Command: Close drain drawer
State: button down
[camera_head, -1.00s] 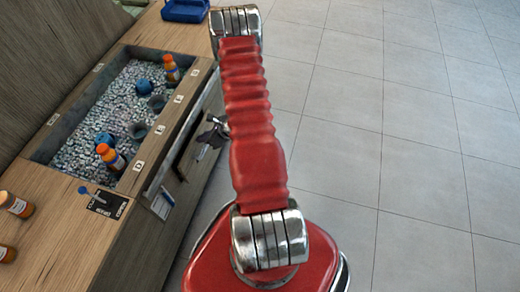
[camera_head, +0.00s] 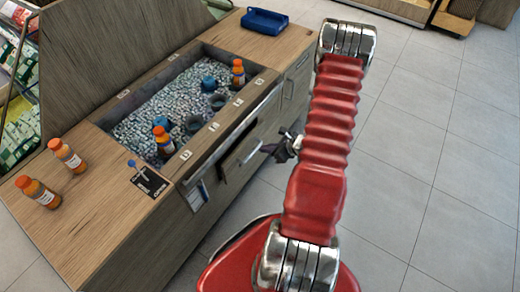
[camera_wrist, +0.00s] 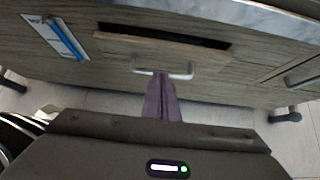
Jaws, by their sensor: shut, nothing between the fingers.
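The drain drawer (camera_wrist: 205,59) has a wood front and a silver bar handle (camera_wrist: 178,72). A dark gap shows above its front in the wrist view, so it stands partly open. In the head view the drawer (camera_head: 240,158) juts slightly from the counter's side. My gripper (camera_wrist: 160,80) is shut and empty, its fingertips at the middle of the handle in the wrist view; I cannot tell whether they touch it. In the head view my gripper (camera_head: 270,149) is just right of the drawer, and my red arm hides part of the counter beyond.
The counter (camera_head: 90,205) holds a sunken bin (camera_head: 150,105) with orange-capped bottles and dark cups. Two bottles stand at the left, and a blue tray (camera_head: 265,21) at the back. Another handle (camera_wrist: 300,72) is on the right. The tiled floor (camera_head: 440,140) is clear.

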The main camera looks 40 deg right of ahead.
jog(key=v, duration=0.5)
jog(key=c, duration=2.5)
grip_release()
jog(key=shift+o, duration=0.9)
jog(key=shift+w+r, duration=0.1)
jog(key=o, duration=0.5)
jog(key=w+a+r+n+y, duration=0.1)
jog(key=w+a+r+n, duration=0.2)
jog(key=r, duration=0.2)
jog(key=shift+a+r+n, duration=0.25)
jog(key=shift+r+n, duration=0.05)
jog(key=shift+r, duration=0.05)
jog(key=w+a+r+n+g+y, duration=0.2)
jog(key=a+r+n+g+y, duration=0.15)
jog(key=a+r+n, duration=1.1)
jog(key=s+a+r+n+h, duration=0.3)
jog(key=s+a+r+n, duration=0.3)
jog(key=r, duration=0.4)
jog(key=s+a+r+n+h, duration=0.4)
jog(key=s+a+r+n, duration=0.2)
jog(key=s+r+n, duration=0.2)
notch_tip(320, 180, up, 2)
jog(key=shift+s+a+r+n, duration=0.25)
jog(key=shift+s+n, duration=0.05)
jog(key=shift+n, duration=0.15)
